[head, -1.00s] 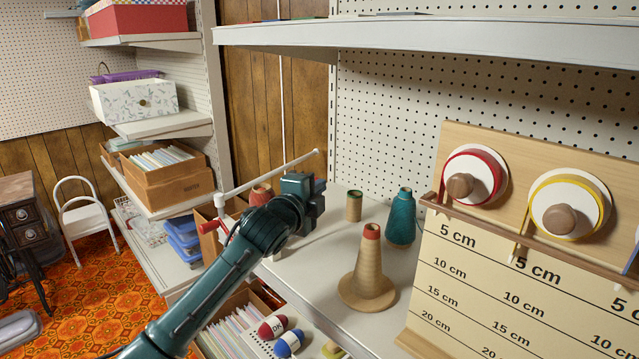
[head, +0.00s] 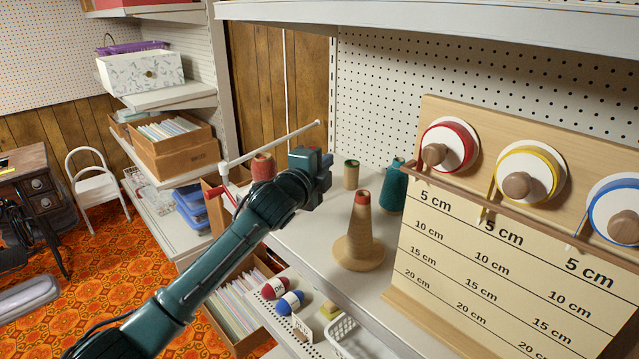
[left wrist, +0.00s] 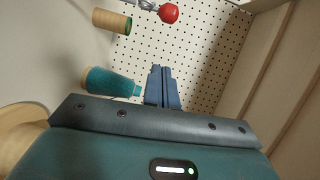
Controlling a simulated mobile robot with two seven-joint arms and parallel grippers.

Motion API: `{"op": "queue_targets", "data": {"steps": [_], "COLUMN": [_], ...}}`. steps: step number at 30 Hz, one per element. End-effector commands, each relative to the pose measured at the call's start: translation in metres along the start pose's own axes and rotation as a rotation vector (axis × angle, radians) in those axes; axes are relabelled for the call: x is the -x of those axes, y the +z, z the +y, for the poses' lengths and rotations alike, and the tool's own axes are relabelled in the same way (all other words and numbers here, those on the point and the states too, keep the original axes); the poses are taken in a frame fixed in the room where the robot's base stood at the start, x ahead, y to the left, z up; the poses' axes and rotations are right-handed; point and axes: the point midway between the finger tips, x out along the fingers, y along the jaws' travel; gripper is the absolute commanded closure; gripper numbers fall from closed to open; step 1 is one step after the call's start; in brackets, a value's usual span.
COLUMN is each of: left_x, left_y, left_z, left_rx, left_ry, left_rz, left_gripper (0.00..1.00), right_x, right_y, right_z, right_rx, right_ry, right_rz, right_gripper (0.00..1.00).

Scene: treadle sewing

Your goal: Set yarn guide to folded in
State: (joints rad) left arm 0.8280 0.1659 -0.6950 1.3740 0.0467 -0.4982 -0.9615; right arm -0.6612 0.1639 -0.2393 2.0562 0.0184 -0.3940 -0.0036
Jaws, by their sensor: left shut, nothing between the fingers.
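The yarn guide (head: 270,147) is a thin white rod on a short white post. In the head view it slants up to the right, out over the shelf, behind my left arm. A red-brown yarn cone (head: 263,168) and a red crank (head: 228,192) are beside the post. My left gripper (head: 324,168) is to the right of the post, near the rod's far end in the picture; I cannot tell whether they touch. In the left wrist view its blue fingers (left wrist: 162,88) are together and empty. The rod cannot be made out clearly there. My right gripper is out of view.
A tan cone with a red tip (head: 360,240), a teal yarn cone (head: 392,187) and a small spool (head: 351,174) stand on the shelf. A board with measuring lines (head: 500,255) and coloured reels stands at the right. An upper shelf (head: 440,18) overhangs.

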Motion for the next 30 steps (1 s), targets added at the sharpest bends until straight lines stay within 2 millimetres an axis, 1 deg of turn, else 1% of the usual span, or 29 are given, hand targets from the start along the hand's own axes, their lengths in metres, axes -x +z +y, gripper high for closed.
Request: {"op": "queue_targets", "data": {"steps": [1, 4, 8, 12, 15, 20, 23, 25, 26, 27, 29, 30], "left_x": [0.01, 0.027, 0.05, 0.071, 0.082, 0.092, 0.102, 0.115, 0.123, 0.136, 0.158, 0.175], "left_y": [-0.002, -0.005, -0.011, -0.016, -0.018, -0.02, -0.018, -0.015, -0.014, -0.011, -0.006, -0.003], "left_z": [0.003, 0.003, 0.003, 0.002, 0.003, 0.005, 0.024, 0.049, 0.061, 0.081, 0.111, 0.13], "left_rx": [-0.001, -0.002, -0.001, -0.002, -0.001, 0.01, 0.084, 0.189, 0.245, 0.33, 0.467, 0.557], "left_ry": [-0.003, -0.002, -0.002, -0.003, -0.002, 0.005, 0.046, 0.102, 0.132, 0.177, 0.249, 0.295], "left_rz": [0.002, 0.001, 0.002, 0.002, 0.001, -0.002, -0.02, -0.051, -0.07, -0.103, -0.162, -0.208], "left_gripper": [1.0, 1.0, 1.0, 1.0, 1.0, 1.0, 1.0, 1.0, 1.0, 1.0, 1.0, 1.0], "right_x": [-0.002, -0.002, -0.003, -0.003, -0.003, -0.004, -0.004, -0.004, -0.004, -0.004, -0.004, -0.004], "right_y": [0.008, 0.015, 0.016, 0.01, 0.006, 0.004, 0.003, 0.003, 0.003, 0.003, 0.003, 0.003], "right_z": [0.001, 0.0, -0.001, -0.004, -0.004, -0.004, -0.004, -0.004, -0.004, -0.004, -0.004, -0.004], "right_rx": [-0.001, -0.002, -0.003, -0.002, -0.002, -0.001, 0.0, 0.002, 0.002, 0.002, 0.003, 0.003], "right_ry": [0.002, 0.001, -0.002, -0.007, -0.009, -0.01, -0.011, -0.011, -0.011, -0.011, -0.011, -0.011], "right_rz": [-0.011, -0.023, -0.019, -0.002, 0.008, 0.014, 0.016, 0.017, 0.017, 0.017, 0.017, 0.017], "right_gripper": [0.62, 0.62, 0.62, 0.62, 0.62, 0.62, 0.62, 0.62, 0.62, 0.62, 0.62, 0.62]}}
